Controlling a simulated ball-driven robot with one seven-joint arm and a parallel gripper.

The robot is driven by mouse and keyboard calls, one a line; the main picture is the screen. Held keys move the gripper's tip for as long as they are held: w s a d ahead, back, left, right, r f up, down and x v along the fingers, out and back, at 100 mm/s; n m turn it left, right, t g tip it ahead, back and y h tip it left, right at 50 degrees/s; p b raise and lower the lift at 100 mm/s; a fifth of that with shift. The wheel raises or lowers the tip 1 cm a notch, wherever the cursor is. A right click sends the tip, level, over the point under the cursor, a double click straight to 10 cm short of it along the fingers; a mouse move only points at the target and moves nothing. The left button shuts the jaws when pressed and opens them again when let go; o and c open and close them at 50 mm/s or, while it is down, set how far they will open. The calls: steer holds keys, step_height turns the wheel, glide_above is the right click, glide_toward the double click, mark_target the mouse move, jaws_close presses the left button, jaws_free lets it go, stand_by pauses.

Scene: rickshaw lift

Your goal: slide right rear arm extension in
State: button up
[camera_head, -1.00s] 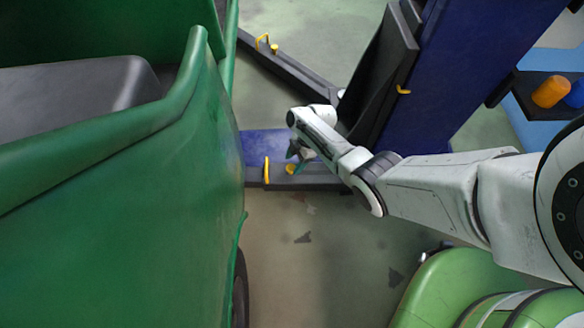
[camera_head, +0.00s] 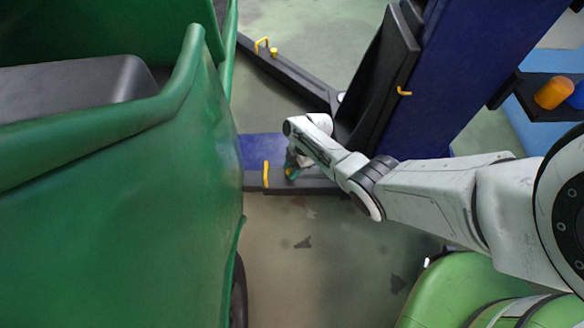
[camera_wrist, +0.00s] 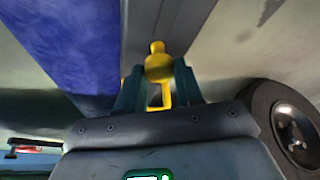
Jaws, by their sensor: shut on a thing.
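The rear lift arm (camera_head: 310,183) is a low dark bar with a blue plate beside it, close to the green rickshaw. A yellow loop handle (camera_head: 266,174) stands on it, left of my gripper (camera_head: 293,168). A yellow knob (camera_head: 290,172) on the arm is mostly hidden by my gripper. In the wrist view, the teal fingers of my gripper (camera_wrist: 158,85) stand on both sides of the yellow knob (camera_wrist: 158,65) and are shut on it. Yellow loop-shaped metal shows just below the knob, between the fingers.
The green rickshaw (camera_head: 130,210) fills the left side. The blue lift post (camera_head: 470,70) with its dark carriage (camera_head: 385,75) stands close to my arm. Another lift arm (camera_head: 285,68) extends at the back. A wheel (camera_wrist: 290,125) shows in the wrist view.

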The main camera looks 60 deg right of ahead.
jaws_close()
steer(key=s+d, duration=0.3)
steer(key=s, duration=0.1)
steer(key=s+d, duration=0.3)
steer(key=s, duration=0.2)
steer(key=s+d+p, duration=0.1)
steer(key=s+d, duration=0.3)
steer(key=s, duration=0.1)
steer(key=shift+s, duration=0.2)
steer(key=o, duration=0.8)
jaws_free()
steer(key=shift+c, duration=0.2)
steer(key=shift+w, duration=0.1)
